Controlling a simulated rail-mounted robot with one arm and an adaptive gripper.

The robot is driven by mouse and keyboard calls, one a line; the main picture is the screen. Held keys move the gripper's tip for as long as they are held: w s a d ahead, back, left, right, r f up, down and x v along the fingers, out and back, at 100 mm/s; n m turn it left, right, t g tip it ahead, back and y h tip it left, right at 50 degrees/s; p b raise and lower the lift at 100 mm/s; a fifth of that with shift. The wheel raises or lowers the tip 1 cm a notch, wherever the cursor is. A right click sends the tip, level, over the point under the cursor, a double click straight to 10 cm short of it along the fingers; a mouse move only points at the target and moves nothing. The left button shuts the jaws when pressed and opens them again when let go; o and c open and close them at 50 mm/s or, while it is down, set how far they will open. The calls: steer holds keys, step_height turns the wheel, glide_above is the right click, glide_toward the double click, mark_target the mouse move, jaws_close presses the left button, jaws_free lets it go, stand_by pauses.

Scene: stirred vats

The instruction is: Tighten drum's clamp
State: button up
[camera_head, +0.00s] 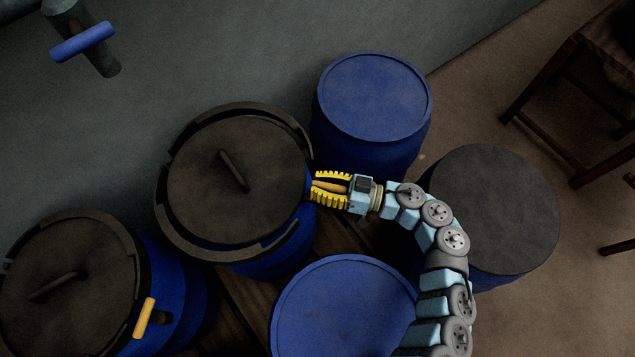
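The middle blue drum (270,265) has a dark round lid (215,195) with a bar handle on top. A dark clamp ring (180,240) runs around its rim. An orange clamp lever (330,186) is at the drum's right side. My gripper (322,188), with yellow ribbed fingers, reaches in from the right with one finger on each side of this lever. Whether the fingers press on the lever cannot be told. The lever's right end and its joint with the ring are hidden or too dark to make out.
Another clamped drum (183,300) with its own orange lever (144,317) stands at lower left. Blue-lidded drums stand behind (375,95) and in front (340,310). A dark-topped drum (495,210) is at right, beside my arm. A blue-handled pipe valve (82,41) is at upper left.

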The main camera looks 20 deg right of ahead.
jaws_close()
